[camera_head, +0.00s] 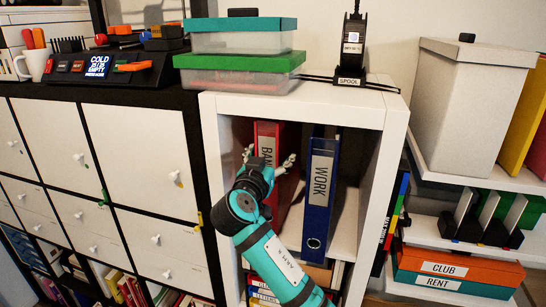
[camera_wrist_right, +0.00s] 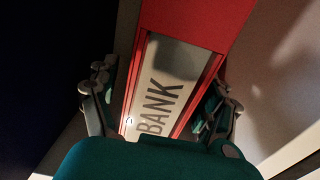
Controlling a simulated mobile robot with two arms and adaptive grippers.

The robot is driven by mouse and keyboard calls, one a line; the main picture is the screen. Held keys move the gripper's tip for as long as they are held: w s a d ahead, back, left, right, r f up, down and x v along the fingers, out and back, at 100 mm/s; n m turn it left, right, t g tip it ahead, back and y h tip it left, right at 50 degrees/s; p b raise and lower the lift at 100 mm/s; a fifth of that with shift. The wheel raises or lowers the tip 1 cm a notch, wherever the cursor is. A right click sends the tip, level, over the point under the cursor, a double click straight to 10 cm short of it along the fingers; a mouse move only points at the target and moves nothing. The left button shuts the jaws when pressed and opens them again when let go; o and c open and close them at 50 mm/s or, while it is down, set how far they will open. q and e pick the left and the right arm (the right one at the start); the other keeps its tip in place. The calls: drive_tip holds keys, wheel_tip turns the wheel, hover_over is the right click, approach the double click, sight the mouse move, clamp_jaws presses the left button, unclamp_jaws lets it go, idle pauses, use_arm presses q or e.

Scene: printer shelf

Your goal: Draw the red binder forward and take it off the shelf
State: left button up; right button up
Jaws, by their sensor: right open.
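The red binder (camera_head: 268,132), labelled BANK, stands upright in the white shelf's upper compartment (camera_head: 300,107), its lower part hidden behind my arm. My right gripper (camera_head: 269,160) is open in front of its spine, with one finger to each side. In the right wrist view, the red binder (camera_wrist_right: 195,22) and its white label fill the space between the open fingers of my right gripper (camera_wrist_right: 164,98). I see a gap beside the fingers; contact cannot be made out. My left gripper is not in view.
A blue binder (camera_head: 320,190) labelled WORK stands close to the right of the red one. Green-lidded boxes (camera_head: 240,62) and a black spool device (camera_head: 352,50) sit on top of the shelf. A white drawer cabinet (camera_head: 120,150) adjoins on the left.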

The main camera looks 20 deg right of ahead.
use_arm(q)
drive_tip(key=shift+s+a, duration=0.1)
use_arm(e)
drive_tip(key=shift+s+a, duration=0.1)
drive_tip(key=shift+s, duration=0.05)
drive_tip(key=shift+c, duration=1.1)
clamp_jaws()
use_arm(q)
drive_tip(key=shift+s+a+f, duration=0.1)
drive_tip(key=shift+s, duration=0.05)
use_arm(e)
drive_tip(key=shift+f, duration=0.1)
